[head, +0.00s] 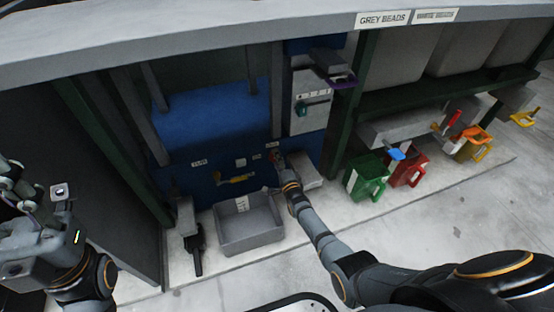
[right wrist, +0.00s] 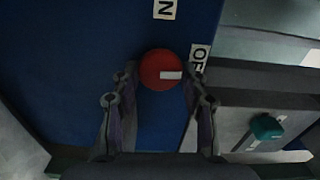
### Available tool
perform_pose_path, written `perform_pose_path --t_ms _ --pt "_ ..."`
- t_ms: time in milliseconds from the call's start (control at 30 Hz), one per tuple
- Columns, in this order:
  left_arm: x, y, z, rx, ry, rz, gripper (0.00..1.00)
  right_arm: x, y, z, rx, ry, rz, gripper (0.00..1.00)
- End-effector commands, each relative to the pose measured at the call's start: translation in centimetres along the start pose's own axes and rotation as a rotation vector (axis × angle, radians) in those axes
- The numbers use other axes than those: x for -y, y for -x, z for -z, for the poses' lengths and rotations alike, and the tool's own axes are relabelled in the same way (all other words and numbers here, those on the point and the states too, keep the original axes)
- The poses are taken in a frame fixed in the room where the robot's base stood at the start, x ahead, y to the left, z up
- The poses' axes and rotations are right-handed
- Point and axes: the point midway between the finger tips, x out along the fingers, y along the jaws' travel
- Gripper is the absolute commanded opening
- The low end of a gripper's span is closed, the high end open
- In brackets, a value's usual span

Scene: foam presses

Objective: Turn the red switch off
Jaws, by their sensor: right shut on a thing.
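The red switch (right wrist: 160,70) is a round red knob on a blue panel in the right wrist view. Its white mark lies right of its centre and points right, just below the label at its right (right wrist: 200,58), which reads as OFF and is partly cut off. Another label (right wrist: 165,8), ending in N, is above. My right gripper (right wrist: 160,98) is shut on the switch, a finger on each side. In the head view my right gripper (head: 281,166) reaches the blue panel and mostly hides the switch. My left gripper (head: 22,190) is at the left edge, away from the panel; its jaw state is unclear.
A grey bin (head: 250,228) stands below the panel, under a yellow handle (head: 236,179). A grey box with a teal knob (head: 314,108) is right of the switch. Green (head: 366,178) and red (head: 408,170) containers stand on the floor at right. A grey ledge (head: 200,38) crosses the top.

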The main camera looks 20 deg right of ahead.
Motion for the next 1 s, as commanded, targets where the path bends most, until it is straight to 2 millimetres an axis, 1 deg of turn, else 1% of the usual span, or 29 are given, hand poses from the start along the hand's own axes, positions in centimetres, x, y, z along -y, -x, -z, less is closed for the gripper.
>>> perform_pose_path --t_ms 233,733,767,800,900,1000 --pt "-0.04 -0.06 0.0 0.0 0.002 -0.003 0.4 -0.12 0.04 0.0 0.0 -0.064 -0.002 0.13" --pt "-0.04 -0.06 -0.01 0.001 0.001 -0.003 0.4 -0.14 0.04 -0.01 0.0 -0.079 -0.002 0.13" --pt "-0.04 -0.05 -0.01 0.001 0.001 -0.003 0.4 -0.14 0.04 -0.01 0.0 -0.079 -0.002 0.48" --pt "-0.04 -0.05 -0.01 0.001 0.001 -0.003 0.4 -0.14 0.04 -0.01 0.0 -0.078 -0.002 0.54" --pt "-0.03 -0.05 -0.02 0.001 0.001 -0.003 0.4 -0.12 0.03 -0.01 0.0 -0.078 -0.002 0.66" --pt "-0.02 -0.05 -0.02 0.002 0.001 -0.002 0.4 -0.09 0.02 -0.01 0.0 -0.077 -0.001 0.66"
